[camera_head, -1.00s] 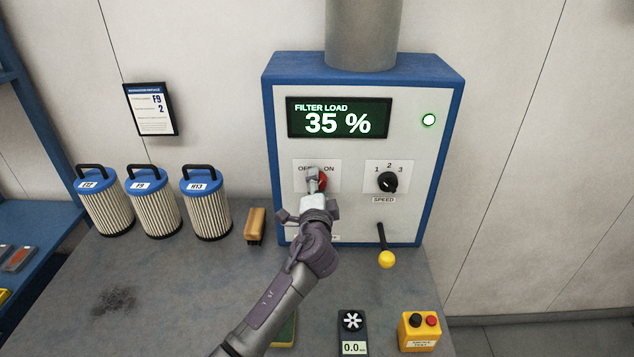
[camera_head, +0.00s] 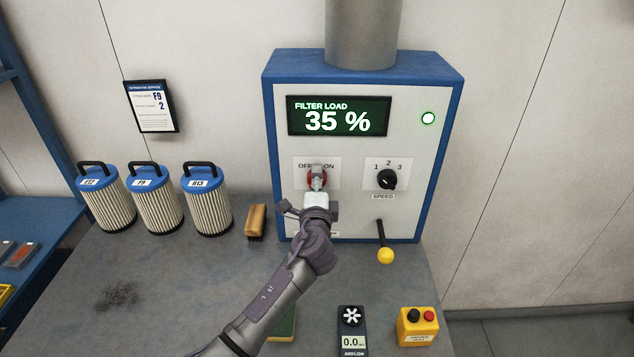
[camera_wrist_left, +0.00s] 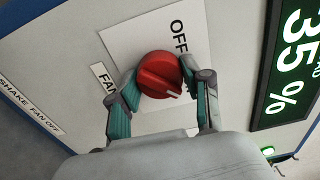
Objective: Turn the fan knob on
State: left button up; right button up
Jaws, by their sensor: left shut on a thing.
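The red fan knob (camera_head: 310,182) sits on the white front of the blue-edged cabinet (camera_head: 268,130), under the words OFF and ON. My left gripper (camera_head: 318,181) is shut on it and partly covers it in the head view. In the left wrist view the round red knob (camera_wrist_left: 157,72) is between the two fingers (camera_wrist_left: 160,92). The ON word (camera_head: 329,167) shows in the head view. My right gripper is not in view.
The black speed knob (camera_head: 387,180) is right of the fan knob. A lever with a yellow ball (camera_head: 386,256) hangs below it. The display (camera_head: 340,116) reads 35 %, beside a lit green lamp (camera_head: 428,118). Several filters, a brush (camera_head: 255,221) and a yellow button box (camera_head: 418,326) stand around.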

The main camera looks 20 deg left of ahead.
pick_arm(q)
jog(key=o, duration=1.2)
jog(key=shift+c, duration=0.2)
jog(key=shift+s, duration=0.1)
jog(key=v, duration=1.1)
jog(key=shift+s, duration=0.4)
jog(key=shift+d, duration=0.15)
